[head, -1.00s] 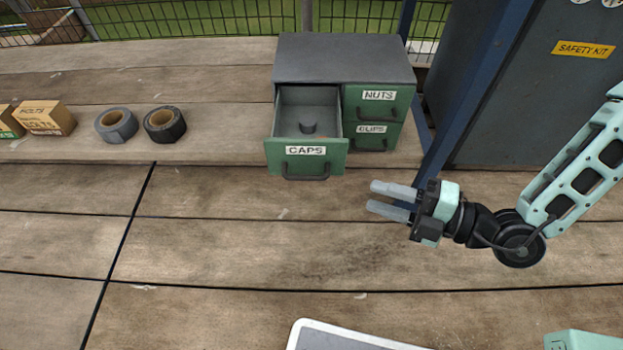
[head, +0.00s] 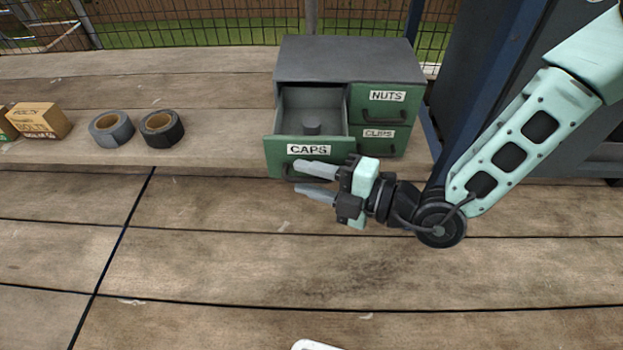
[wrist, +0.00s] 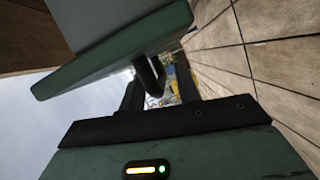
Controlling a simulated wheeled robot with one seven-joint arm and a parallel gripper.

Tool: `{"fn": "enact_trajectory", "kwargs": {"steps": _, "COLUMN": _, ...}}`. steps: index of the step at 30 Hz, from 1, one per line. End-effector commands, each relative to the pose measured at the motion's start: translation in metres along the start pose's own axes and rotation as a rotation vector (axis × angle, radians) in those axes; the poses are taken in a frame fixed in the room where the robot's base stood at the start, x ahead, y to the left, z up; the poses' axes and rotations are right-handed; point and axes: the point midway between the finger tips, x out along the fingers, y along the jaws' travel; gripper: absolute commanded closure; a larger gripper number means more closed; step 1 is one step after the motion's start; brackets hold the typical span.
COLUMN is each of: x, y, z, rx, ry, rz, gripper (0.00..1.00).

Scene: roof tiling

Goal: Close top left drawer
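The top left drawer (head: 284,147), green with a CAPS label, is pulled out of the grey and green cabinet (head: 347,58). A small dark round piece (head: 311,128) sits inside it. My gripper (head: 314,180) is in front of the drawer's lower right part in the head view, its fingers pointing left and apart. It hides part of the drawer front and most of the handle. In the wrist view the drawer's green front (wrist: 115,62) is close above the gripper, and a dark handle (wrist: 150,75) shows near the fingers. I cannot tell whether they touch.
The NUTS drawer (head: 386,97) and CLIPS drawer (head: 380,134) on the right are shut. Two tape rolls, grey (head: 111,129) and black (head: 161,128), and a cardboard box (head: 40,120) lie to the left. A blue post stands right of the cabinet.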

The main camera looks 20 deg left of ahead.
Motion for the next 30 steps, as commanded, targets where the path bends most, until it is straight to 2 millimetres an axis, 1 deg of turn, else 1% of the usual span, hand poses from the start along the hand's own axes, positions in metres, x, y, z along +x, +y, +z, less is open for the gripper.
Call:
{"fn": "enact_trajectory", "kwargs": {"steps": 4, "x": 0.0, "y": 0.0, "z": 0.0, "rx": 0.0, "ry": 0.0, "rz": 0.0, "gripper": 0.67}}
{"fn": "enact_trajectory", "kwargs": {"steps": 7, "x": 0.0, "y": 0.0, "z": 0.0, "rx": 0.0, "ry": 0.0, "rz": 0.0, "gripper": 0.95}}
{"fn": "enact_trajectory", "kwargs": {"steps": 8, "x": 0.0, "y": 0.0, "z": 0.0, "rx": 0.0, "ry": 0.0, "rz": 0.0, "gripper": 1.0}}
{"fn": "enact_trajectory", "kwargs": {"steps": 14, "x": 0.0, "y": 0.002, "z": 0.002, "rx": 0.0, "ry": -0.001, "rz": 0.0, "gripper": 1.0}}
{"fn": "enact_trajectory", "kwargs": {"steps": 17, "x": 0.004, "y": 0.007, "z": 0.009, "rx": 0.002, "ry": -0.002, "rz": 0.001, "gripper": 1.0}}
{"fn": "enact_trajectory", "kwargs": {"steps": 20, "x": 0.01, "y": 0.013, "z": 0.024, "rx": 0.003, "ry": -0.002, "rz": 0.003, "gripper": 1.0}}
{"fn": "enact_trajectory", "kwargs": {"steps": 27, "x": 0.03, "y": 0.024, "z": 0.073, "rx": 0.002, "ry": -0.003, "rz": 0.004, "gripper": 1.0}}
{"fn": "enact_trajectory", "kwargs": {"steps": 30, "x": 0.038, "y": 0.026, "z": 0.09, "rx": 0.001, "ry": 0.0, "rz": 0.004, "gripper": 1.0}}
